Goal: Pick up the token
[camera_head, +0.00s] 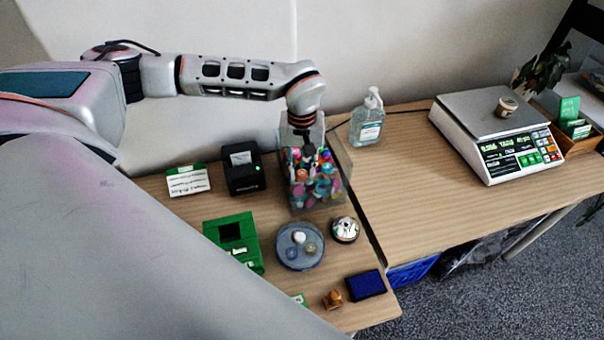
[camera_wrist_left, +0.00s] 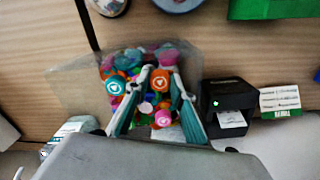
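My left gripper (camera_head: 307,146) points down at the top of a clear bin (camera_head: 333,197) full of colourful round pieces. In the left wrist view its two fingers (camera_wrist_left: 160,74) are spread apart over the bin, with nothing clearly held between them. An orange disc with a heart mark (camera_wrist_left: 160,82) shows between the fingers, a teal disc (camera_wrist_left: 115,87) by the left finger and a pink one (camera_wrist_left: 163,119) lower down. A round blue-grey dish (camera_head: 287,262) holds a white, a blue and an olive round piece. I cannot tell which piece is the token. My right gripper is not in view.
A black printer (camera_head: 244,172) and a card (camera_head: 188,180) stand left of the bin. A green box (camera_head: 233,238), service bell (camera_head: 345,230), blue pad (camera_head: 366,285) and wooden stamp (camera_head: 332,299) lie nearer. A sanitizer bottle (camera_head: 367,122) and scale (camera_head: 494,130) stand right, with clear tabletop (camera_head: 430,200) before them.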

